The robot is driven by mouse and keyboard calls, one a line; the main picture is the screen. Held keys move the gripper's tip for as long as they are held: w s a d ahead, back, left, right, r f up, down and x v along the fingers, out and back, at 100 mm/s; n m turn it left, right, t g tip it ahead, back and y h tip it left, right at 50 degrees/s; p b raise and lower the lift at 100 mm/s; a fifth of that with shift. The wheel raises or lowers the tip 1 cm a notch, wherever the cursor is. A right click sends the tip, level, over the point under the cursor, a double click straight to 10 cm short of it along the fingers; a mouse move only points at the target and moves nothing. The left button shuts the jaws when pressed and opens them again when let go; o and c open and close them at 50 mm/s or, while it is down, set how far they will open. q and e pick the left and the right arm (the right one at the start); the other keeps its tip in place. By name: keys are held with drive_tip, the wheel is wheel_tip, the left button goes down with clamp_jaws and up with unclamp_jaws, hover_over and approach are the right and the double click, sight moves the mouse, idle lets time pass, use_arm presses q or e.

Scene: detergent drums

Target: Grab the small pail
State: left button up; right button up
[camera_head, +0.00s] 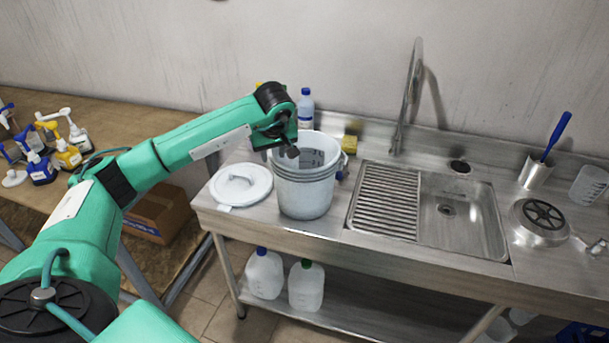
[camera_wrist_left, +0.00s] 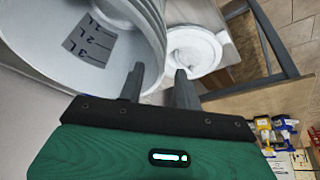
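The small pail (camera_head: 305,190) is white and round with a ridged upper band and stands upright on the steel counter, left of the sink. In the left wrist view the pail (camera_wrist_left: 45,45) shows its inside, with a dark litre-mark label. My right gripper is not in view.
A white round lid (camera_head: 240,185) lies left of the pail. A bottle with a blue cap (camera_head: 306,108) and a yellow sponge (camera_head: 349,144) are behind it. The sink (camera_head: 455,215) and tall faucet (camera_head: 408,95) are to the right. Spray bottles (camera_head: 62,150) crowd the wooden bench.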

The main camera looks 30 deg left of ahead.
sight(273, 155)
use_arm(q)
drive_tip(key=p+x, duration=0.1)
drive_tip(key=x, duration=0.2)
drive_tip(key=p+x, duration=0.1)
drive_tip(key=x, duration=0.1)
drive_tip(key=shift+w+a+f+p, duration=0.15)
drive_tip(key=shift+w+a+p, duration=0.15)
drive_tip(key=shift+w+a, duration=0.1)
clamp_jaws()
